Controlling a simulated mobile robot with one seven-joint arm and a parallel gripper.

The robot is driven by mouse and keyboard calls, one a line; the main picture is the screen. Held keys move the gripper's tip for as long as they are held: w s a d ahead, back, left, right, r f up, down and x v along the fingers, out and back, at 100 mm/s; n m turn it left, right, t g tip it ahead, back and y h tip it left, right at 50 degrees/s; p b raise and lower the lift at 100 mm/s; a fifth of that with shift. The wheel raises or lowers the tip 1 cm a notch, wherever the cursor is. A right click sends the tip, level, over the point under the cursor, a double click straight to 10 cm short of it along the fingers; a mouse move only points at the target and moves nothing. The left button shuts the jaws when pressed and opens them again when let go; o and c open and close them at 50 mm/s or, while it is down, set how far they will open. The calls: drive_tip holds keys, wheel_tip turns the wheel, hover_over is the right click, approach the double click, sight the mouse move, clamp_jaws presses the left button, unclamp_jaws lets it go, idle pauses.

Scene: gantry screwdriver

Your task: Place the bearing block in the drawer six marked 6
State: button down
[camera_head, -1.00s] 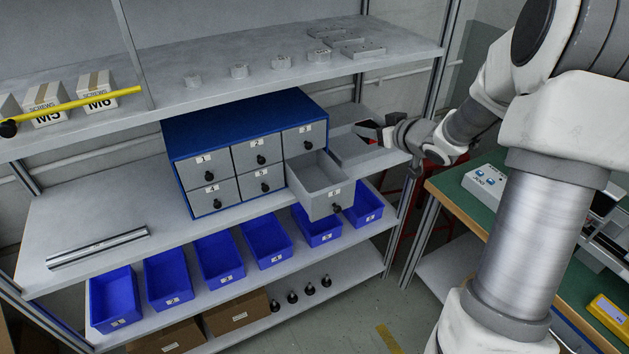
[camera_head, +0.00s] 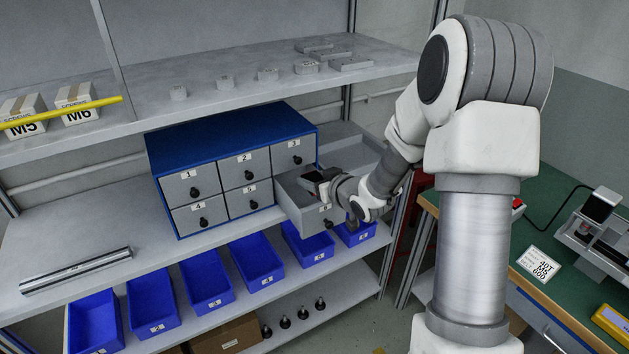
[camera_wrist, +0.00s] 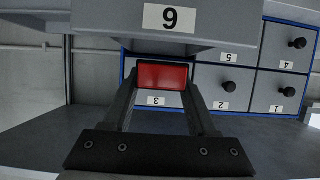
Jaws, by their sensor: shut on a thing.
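In the wrist view, which looks upside down, my gripper (camera_wrist: 162,92) is shut on a red block (camera_wrist: 162,77), which I take for the bearing block. The 6 label (camera_wrist: 171,18) and drawer front fill the top of that view. The block appears in front of the cabinet face, near the 3 label. The gap between block and drawer floor cannot be told.
The blue cabinet (camera_head: 230,128) has its other drawers shut. Grey parts (camera_head: 268,75) sit on the upper shelf above. Blue bins (camera_head: 257,263) stand on the shelf below. A green-topped bench (camera_head: 545,215) is at the right.

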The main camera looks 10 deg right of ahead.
drive_tip(key=shift+r, duration=0.15)
drive_tip(key=shift+f+b, duration=0.65)
drive_tip(key=shift+c, duration=1)
unclamp_jaws()
drive_tip(key=shift+r+p, duration=0.5)
drive_tip(key=shift+p, duration=0.05)
drive_tip(key=p+v, duration=0.1)
drive_tip(key=v, duration=1.1)
drive_tip(key=shift+p, duration=0.3)
drive_tip(key=shift+r, duration=0.2)
